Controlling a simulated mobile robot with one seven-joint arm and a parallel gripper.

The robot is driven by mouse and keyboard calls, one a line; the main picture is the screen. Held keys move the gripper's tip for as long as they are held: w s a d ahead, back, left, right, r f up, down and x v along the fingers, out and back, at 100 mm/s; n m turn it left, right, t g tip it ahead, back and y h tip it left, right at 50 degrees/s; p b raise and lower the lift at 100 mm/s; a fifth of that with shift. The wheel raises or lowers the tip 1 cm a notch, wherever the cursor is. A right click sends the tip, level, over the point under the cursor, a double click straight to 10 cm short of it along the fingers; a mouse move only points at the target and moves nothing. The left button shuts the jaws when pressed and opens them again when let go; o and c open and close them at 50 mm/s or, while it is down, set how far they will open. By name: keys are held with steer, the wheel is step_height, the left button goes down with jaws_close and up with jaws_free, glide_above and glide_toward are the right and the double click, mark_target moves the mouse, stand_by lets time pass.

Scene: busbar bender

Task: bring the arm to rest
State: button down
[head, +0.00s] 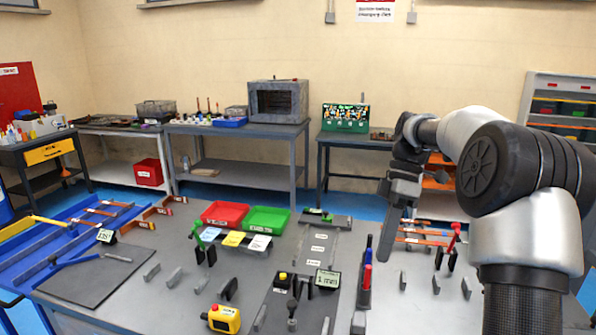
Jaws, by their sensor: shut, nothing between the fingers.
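My arm rises at the right of the head view and bends over toward the middle. My gripper (387,243) hangs from it, pointing down over the right half of the grey workbench (190,258). Its fingers are shut and I see nothing held in them. It appears to be above the bench top, left of the copper-coloured bars (425,240); the exact gap cannot be told. My arm hides part of the bench's right side and the area behind it.
A red tray (224,214) and a green tray (267,220) sit at the bench's back. A yellow button box (224,319), a small display (327,279) and several upright grey blocks stand nearer. A shelf rack (565,100) stands at back right.

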steer(key=s+a+r+m+t+h+p, duration=0.4)
steer(key=s+r+m, duration=0.3)
steer(key=s+r, duration=0.35)
steer(key=s+a+r+m+t+p, duration=0.1)
steer(key=s+m+t+p, duration=0.1)
steer(key=s+m, duration=0.2)
steer(key=s+a+m+t+y+p, duration=0.1)
steer(key=s+m+t+p, duration=0.1)
steer(key=s+m, duration=0.3)
steer(key=s+t, duration=0.1)
steer(key=s, duration=0.3)
steer(key=shift+a+r+t, duration=0.3)
steer(key=shift+r, duration=0.1)
